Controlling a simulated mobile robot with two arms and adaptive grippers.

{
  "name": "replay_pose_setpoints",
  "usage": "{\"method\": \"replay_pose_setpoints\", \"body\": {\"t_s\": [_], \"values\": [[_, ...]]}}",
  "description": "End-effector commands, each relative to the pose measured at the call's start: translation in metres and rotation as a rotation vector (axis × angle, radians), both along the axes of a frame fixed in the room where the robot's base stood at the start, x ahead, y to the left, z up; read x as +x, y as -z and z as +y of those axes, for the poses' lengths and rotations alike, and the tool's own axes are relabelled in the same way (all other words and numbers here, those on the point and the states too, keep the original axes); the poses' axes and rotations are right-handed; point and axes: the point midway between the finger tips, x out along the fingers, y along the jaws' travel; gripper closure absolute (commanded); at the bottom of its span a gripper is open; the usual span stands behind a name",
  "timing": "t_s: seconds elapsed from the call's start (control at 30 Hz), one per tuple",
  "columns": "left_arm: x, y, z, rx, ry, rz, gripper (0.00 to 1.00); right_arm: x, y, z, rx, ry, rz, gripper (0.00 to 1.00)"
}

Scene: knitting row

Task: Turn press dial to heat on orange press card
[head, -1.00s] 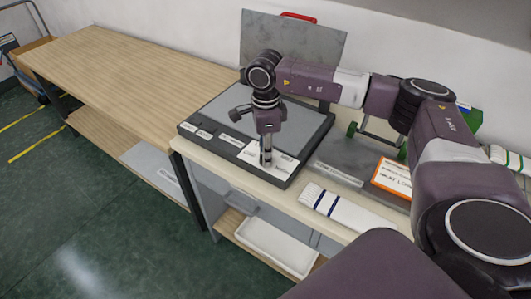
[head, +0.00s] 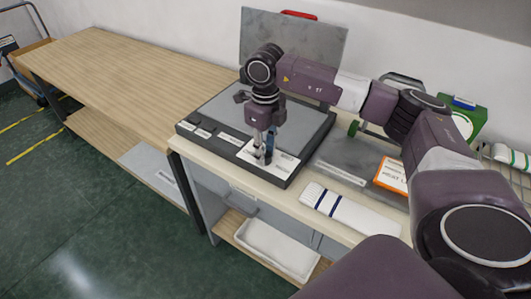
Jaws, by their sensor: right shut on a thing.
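The press (head: 212,112) stands on the bench with a dark base and a grey plate. Its grey lid (head: 295,50) is raised at the back, with a red handle (head: 299,15) on top. My right gripper (head: 264,158) points down at the white label panel (head: 284,162) on the press's front edge. Its fingers are shut on the press dial, which they mostly hide; the dial's setting cannot be read. An orange-bordered press card (head: 389,171) lies right of the press, partly covered by my right arm. My left gripper is not in view.
A folded white textile with dark stripes (head: 345,210) lies at the bench's front edge. A green box (head: 467,119) and more striped textiles (head: 512,157) are at the right. A white tray (head: 277,249) sits below. The wooden table (head: 110,75) at left is clear.

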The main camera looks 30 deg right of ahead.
Motion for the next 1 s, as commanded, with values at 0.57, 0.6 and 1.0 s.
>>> {"method": "replay_pose_setpoints", "body": {"t_s": [0.57,0.6,1.0], "values": [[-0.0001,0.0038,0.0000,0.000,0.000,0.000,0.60,0.0018,-0.0020,-0.0005,0.000,0.221,-0.006,0.99],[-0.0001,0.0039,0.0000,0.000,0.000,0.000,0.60,0.0018,-0.0020,-0.0005,0.000,0.224,-0.006,0.99],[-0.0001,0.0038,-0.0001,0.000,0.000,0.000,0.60,0.0021,-0.0025,-0.0006,0.000,0.227,-0.007,0.72]]}}
